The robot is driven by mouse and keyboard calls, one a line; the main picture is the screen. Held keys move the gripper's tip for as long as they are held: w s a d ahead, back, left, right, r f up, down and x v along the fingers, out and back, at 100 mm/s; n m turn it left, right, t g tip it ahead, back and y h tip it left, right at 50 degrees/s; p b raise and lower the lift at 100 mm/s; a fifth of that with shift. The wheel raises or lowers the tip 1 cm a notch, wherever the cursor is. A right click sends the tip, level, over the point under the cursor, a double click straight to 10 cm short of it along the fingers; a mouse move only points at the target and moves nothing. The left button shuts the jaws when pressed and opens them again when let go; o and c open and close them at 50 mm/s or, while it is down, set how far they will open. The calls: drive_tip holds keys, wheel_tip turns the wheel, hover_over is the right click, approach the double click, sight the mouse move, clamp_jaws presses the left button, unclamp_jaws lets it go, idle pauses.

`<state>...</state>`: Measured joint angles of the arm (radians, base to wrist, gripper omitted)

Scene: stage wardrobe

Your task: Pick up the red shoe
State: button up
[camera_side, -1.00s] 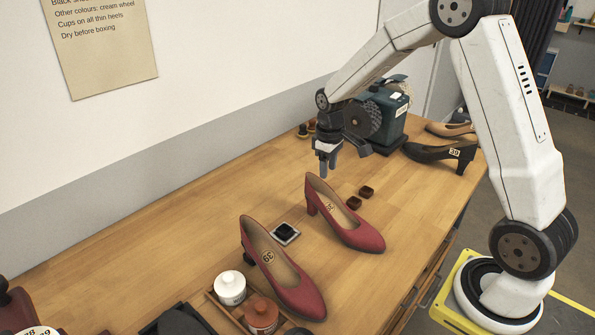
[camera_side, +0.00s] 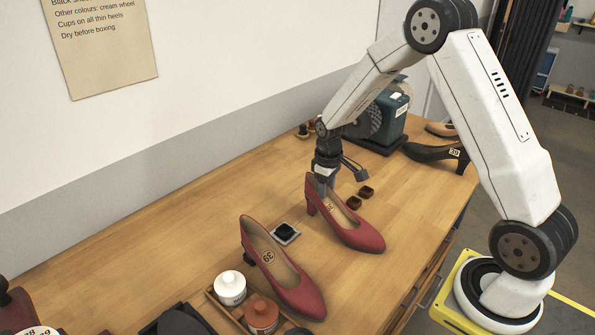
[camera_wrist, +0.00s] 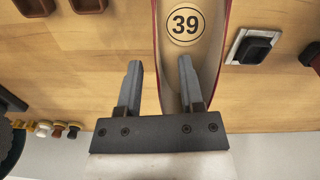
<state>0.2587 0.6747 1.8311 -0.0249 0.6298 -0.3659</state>
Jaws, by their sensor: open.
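Two red shoes with tan insoles marked 39 stand on the bench. The farther red shoe (camera_side: 355,235) is upright with its toe to the lower right. The nearer red shoe (camera_side: 300,292) stands at the front, with a black piece at its heel (camera_side: 249,257). My gripper (camera_side: 325,188) points down at the farther shoe's heel end. In the wrist view my open gripper (camera_wrist: 160,61) has one finger left of that shoe (camera_wrist: 187,45) and the other over its opening. Finger height against the rim is unclear.
A black pad on a square plate (camera_side: 286,234) lies left of the farther shoe. A tray holds a white jar (camera_side: 230,287) and a brown jar (camera_side: 262,314). A green machine (camera_side: 391,125) and black shoe (camera_side: 440,153) stand behind.

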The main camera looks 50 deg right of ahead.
drive_tip(key=shift+f, duration=0.15)
idle(0.3)
clamp_jaws()
idle(1.3)
